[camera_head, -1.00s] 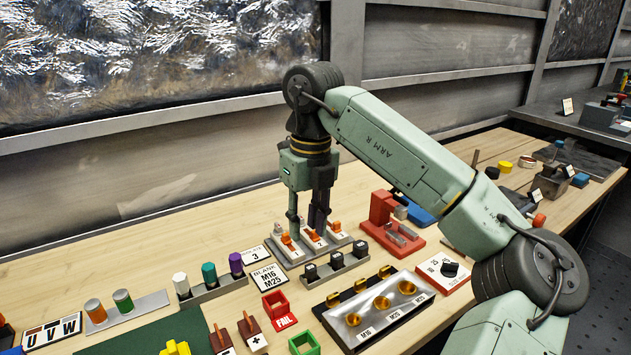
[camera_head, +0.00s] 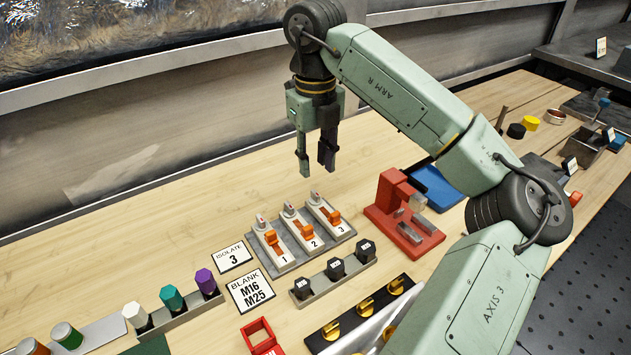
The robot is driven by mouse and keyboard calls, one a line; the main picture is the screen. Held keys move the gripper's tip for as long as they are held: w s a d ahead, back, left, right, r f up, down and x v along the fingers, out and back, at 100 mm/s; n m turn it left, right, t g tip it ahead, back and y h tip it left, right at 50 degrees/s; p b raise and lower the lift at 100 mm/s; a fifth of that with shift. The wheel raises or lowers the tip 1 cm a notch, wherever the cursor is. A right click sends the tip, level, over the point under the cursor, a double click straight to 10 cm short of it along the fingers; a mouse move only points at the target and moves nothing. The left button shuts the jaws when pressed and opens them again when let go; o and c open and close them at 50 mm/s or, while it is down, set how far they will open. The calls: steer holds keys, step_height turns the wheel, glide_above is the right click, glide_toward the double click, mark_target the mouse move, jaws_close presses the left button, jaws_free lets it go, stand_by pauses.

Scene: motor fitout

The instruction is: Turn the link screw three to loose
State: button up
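A grey plate (camera_head: 290,262) carries three link units in a row, numbered 1, 2 and 3. Unit three (camera_head: 323,209) is at the right end, with an orange piece (camera_head: 334,217) across its front part and a small red-marked screw or knob (camera_head: 314,197) at its back. Units one (camera_head: 266,233) and two (camera_head: 297,222) look much alike. I cannot read the screw's tight or loose marking. My gripper (camera_head: 315,171) hangs above and behind unit three, pointing down and clear of it. Its two fingers are apart with nothing between them. A card (camera_head: 233,257) reads "ISOLATE 3".
A red fixture (camera_head: 400,215) stands right of the plate, with a blue tray (camera_head: 437,187) behind it. A rack of black pieces (camera_head: 320,290) stands in front. A "BLANK M16 M25" card (camera_head: 251,290) lies front left. Bare wood lies behind the plate.

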mark_target(316, 192)
step_height(316, 192, down, 7)
steer(key=shift+w+f+p, duration=0.1)
steer(key=shift+f+p, duration=0.1)
steer(key=shift+p, duration=0.55)
steer(key=shift+c, duration=0.4)
jaws_close()
